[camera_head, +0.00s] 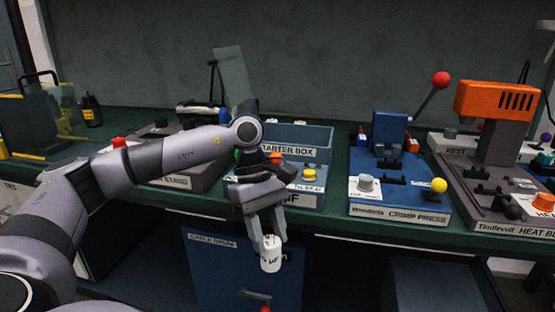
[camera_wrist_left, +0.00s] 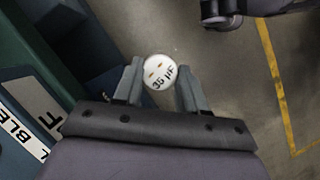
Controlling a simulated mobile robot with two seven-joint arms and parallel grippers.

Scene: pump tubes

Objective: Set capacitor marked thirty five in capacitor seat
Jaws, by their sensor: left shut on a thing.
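My left gripper (camera_head: 268,236) is shut on a white cylindrical capacitor (camera_head: 270,257), held upright in front of the bench edge, clear of the bench top. In the left wrist view, the capacitor's top (camera_wrist_left: 160,72) reads "35 µF" and has two small orange-brown terminals; it sits between the fingers of my left gripper (camera_wrist_left: 158,88). A blue starter box (camera_head: 300,143) stands on the bench behind the gripper. My left arm hides part of the box and its base, so I cannot make out the capacitor seat. My right gripper is not in view.
A blue crimp press (camera_head: 400,200) with a yellow knob and a red-balled lever stands right of the starter box. An orange and grey heat machine (camera_head: 500,105) is farther right. A blue cable drum cabinet (camera_head: 215,270) is below the bench. Open floor (camera_wrist_left: 235,100) lies below the gripper.

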